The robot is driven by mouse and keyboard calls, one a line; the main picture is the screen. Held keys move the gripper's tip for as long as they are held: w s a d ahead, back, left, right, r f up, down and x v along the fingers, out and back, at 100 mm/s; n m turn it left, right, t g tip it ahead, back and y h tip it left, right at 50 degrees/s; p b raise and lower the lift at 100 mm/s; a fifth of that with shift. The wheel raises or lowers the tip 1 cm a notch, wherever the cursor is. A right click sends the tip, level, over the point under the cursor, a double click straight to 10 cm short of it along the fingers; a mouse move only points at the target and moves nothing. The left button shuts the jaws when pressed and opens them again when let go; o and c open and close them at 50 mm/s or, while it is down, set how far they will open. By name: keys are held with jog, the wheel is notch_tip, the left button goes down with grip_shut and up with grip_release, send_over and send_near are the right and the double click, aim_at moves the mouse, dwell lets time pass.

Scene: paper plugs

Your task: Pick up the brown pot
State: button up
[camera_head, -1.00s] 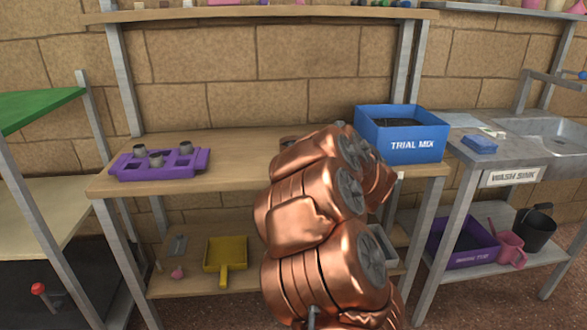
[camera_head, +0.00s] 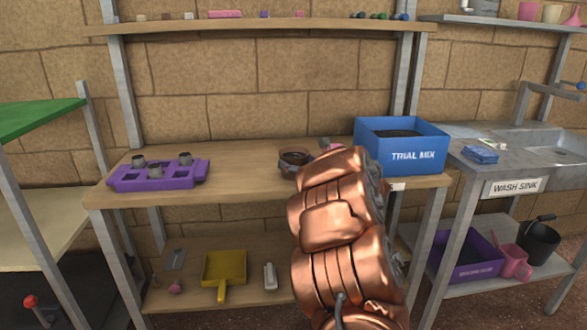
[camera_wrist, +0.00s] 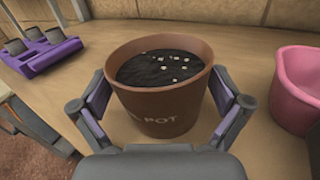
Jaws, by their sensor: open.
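The brown pot (camera_wrist: 165,108) stands upright on the wooden bench, filled with dark soil dotted with pale specks. The word POT shows on its side. My gripper (camera_wrist: 162,96) is open, with one finger on each side of the pot. The left finger is very near the wall or touching it; I cannot tell which. The right finger is also close. In the head view the pot (camera_head: 295,158) shows only small and partly, beside my copper arm, which hides most of the gripper.
A pink container (camera_wrist: 299,90) stands right of the pot. A purple tray (camera_head: 158,174) with several small grey pots sits at the bench's left. A blue TRIAL MIX box (camera_head: 403,155) stands at the right. Bench between tray and pot is clear.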

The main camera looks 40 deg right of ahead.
jog(key=shift+w, duration=0.75)
jog(key=c, duration=1)
